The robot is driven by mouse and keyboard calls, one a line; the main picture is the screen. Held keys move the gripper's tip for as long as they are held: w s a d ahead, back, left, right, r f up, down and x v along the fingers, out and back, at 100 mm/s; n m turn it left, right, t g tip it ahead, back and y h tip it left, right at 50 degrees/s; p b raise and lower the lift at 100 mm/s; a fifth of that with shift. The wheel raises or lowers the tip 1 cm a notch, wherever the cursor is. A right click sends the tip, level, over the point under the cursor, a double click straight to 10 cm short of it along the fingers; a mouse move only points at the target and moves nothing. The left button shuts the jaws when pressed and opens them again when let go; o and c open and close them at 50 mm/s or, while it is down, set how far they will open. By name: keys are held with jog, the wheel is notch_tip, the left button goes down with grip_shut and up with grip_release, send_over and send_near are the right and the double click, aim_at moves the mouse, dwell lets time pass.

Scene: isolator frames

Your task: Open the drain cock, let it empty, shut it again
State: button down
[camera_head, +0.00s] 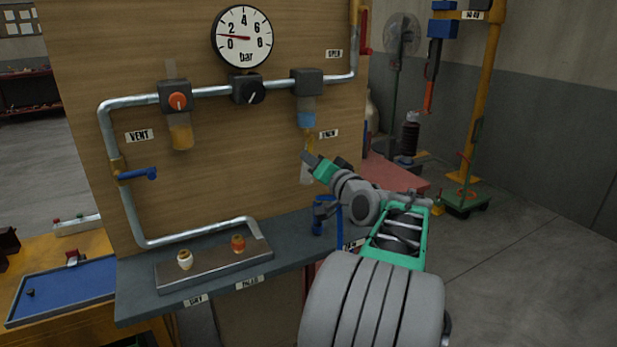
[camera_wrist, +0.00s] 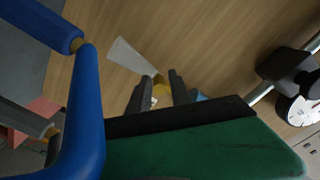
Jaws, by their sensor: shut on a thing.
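The filter (camera_head: 307,84) hangs from the pipe at the right of the board, with a bowl (camera_head: 307,119) whose lower part is blue. The brass drain cock (camera_head: 309,138) is under the bowl, beside the drain label (camera_head: 328,134). My gripper (camera_head: 308,158) reaches it from the lower right. In the wrist view my fingers (camera_wrist: 160,92) are shut around the brass cock (camera_wrist: 161,83), which they partly hide. A pale, tapering tube (camera_wrist: 131,57) extends from it; it also shows below the cock in the head view (camera_head: 306,175). I cannot tell whether liquid flows.
The gauge (camera_head: 242,37) needle points just below 2. A blue bent bar (camera_wrist: 88,100) is close in the wrist view. A grey shelf (camera_head: 290,262) lies below.

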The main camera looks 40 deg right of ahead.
jog(key=shift+s+d+f+n+b, duration=0.15)
jog(key=shift+d+f+n+b, duration=0.1)
jog(key=shift+d+n+b, duration=0.4)
jog(key=shift+a+r, duration=0.15)
jog(key=shift+r, duration=0.2)
jog(key=c, duration=1.4)
grip_release()
jog(key=shift+o, duration=0.2)
jog(key=v, duration=0.7)
jog(key=shift+s+b, duration=0.35)
jog(key=shift+s, duration=0.05)
jog(key=shift+a, duration=0.2)
